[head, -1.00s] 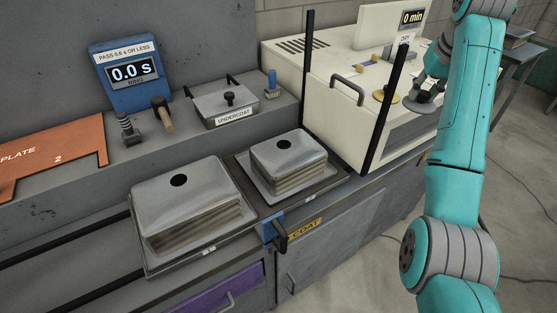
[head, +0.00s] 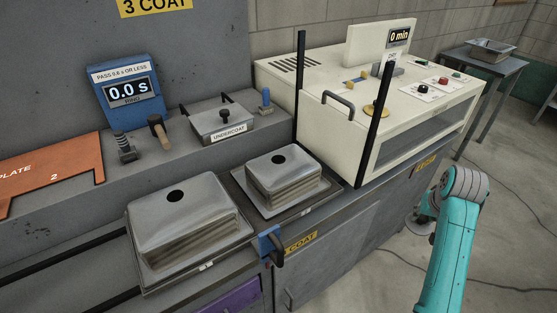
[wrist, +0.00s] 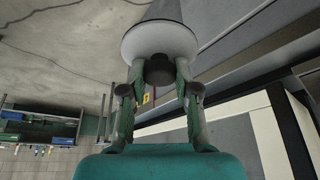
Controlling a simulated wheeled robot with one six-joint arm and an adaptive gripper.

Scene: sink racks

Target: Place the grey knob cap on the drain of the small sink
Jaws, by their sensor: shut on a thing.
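The grey knob cap, a pale disc with a dark knob, shows in the wrist view (wrist: 140,42). My gripper (wrist: 160,78) is shut on its knob. In the head view the cap (head: 417,226) is a grey disc low at the right, partly hidden by my arm, which also mostly hides the gripper. The small sink (head: 289,178) lies upside down on a rack at the middle of the counter. Its drain (head: 279,160) is a dark round hole on top, uncovered. The cap is well to the right of it, beyond the counter front.
A larger upturned sink (head: 185,226) with an open hole sits left of the small one. A blue clamp (head: 269,243) is at the counter edge. Floor (head: 380,270) is open at right.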

